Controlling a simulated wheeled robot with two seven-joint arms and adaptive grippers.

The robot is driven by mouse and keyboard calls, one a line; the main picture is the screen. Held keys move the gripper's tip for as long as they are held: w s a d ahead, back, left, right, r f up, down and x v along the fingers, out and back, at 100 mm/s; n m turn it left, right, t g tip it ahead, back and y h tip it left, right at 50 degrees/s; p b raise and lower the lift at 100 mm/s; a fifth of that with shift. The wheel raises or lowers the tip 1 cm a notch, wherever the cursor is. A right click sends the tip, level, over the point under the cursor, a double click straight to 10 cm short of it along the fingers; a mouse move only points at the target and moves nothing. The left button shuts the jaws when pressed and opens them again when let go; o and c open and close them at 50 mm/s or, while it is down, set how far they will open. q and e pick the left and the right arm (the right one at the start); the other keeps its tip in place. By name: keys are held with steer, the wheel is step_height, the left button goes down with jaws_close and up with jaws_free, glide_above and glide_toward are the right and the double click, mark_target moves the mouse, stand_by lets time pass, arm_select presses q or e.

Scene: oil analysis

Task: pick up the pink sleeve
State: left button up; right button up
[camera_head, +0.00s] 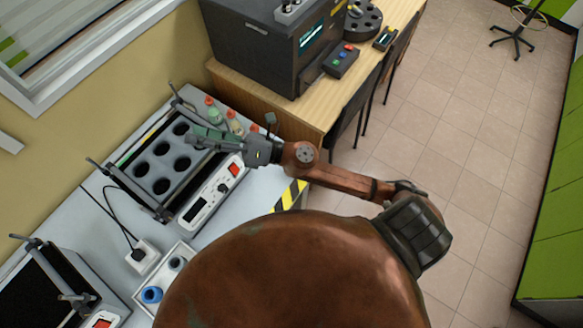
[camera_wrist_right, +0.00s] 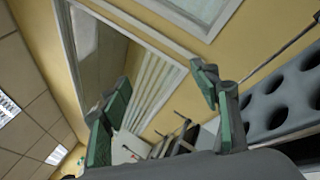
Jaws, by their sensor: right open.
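I cannot make out a pink sleeve in either view. My right gripper (camera_head: 207,136) is above the block with round holes, beyond the tray. In the right wrist view my right gripper (camera_wrist_right: 163,98) has its green-padded fingers wide apart with nothing between them. My left gripper is not in view.
The grey heating block (camera_head: 160,165) has several dark wells and a front panel. Several red-capped bottles (camera_head: 216,112) stand behind my right gripper. A dark machine (camera_head: 262,45) sits on a wooden table. A power socket (camera_head: 142,256) with cables lies near the tray.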

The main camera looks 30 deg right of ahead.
steer(key=s+a+f+n+g, duration=0.8)
steer(key=n+g, duration=0.2)
steer(key=n, duration=0.3)
steer(key=s+d+f+n+g+h, duration=0.2)
steer(key=d+f+n+h, duration=0.15)
steer(key=f, duration=0.25)
steer(key=s+d+f+n+g+h, duration=0.1)
steer(key=d+f+n+h, duration=0.2)
steer(key=f, duration=0.4)
steer(key=w+d+f+n+h, duration=0.1)
steer(key=w+d+f+h, duration=0.1)
steer(key=d, duration=0.5)
steer(key=w+d+f+n+h, duration=0.2)
steer(key=d+h, duration=0.3)
steer(key=d, duration=0.3)
steer(key=w+d+f+n+h, duration=0.2)
steer(key=d+f+h, duration=0.1)
steer(key=d, duration=0.5)
steer(key=shift+d+f+n+t+h, duration=0.1)
steer(key=shift+f+n+t+h, duration=0.15)
steer(key=shift+t+h, duration=0.2)
steer(key=f, duration=0.2)
steer(key=d+f, duration=0.1)
steer(key=f, duration=0.2)
steer(key=w+d+f, duration=0.1)
steer(key=f, duration=0.1)
steer(key=shift+f, duration=0.3)
